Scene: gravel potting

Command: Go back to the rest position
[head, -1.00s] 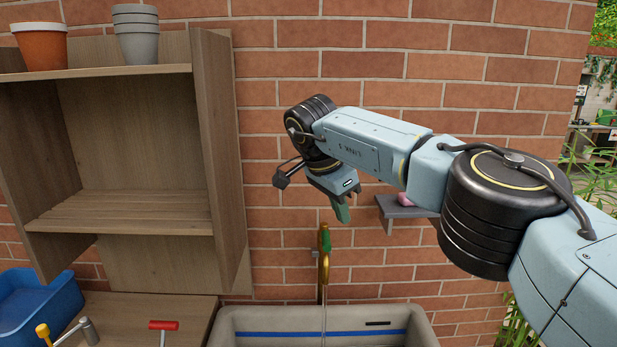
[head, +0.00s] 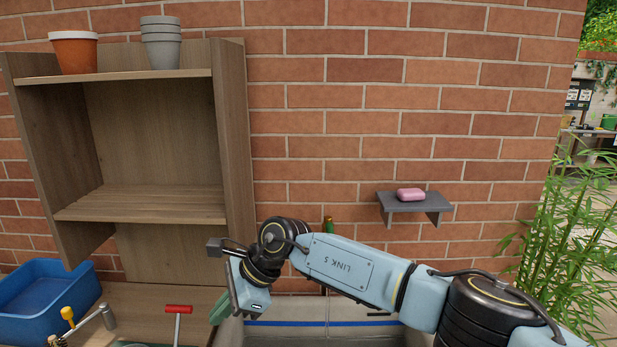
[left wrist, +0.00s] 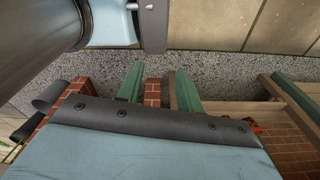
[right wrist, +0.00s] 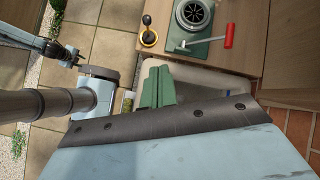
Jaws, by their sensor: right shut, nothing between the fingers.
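My right gripper (head: 220,308) hangs low in the head view, over the front of the wooden bench and left of the stone sink. In the right wrist view its green fingers (right wrist: 158,86) are pressed together, with nothing between them. My left gripper is outside the head view. In the left wrist view its two green fingers (left wrist: 158,88) stand apart with an empty gap, and gravel ground and brick wall show behind them.
The stone sink (head: 335,325) lies below my right forearm, which partly hides the tap (head: 327,224). A blue bin (head: 45,300) and red-handled tool (head: 178,309) are on the bench at left. A wall shelf (head: 415,204) holds pink soap (head: 410,194). The wall above is clear.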

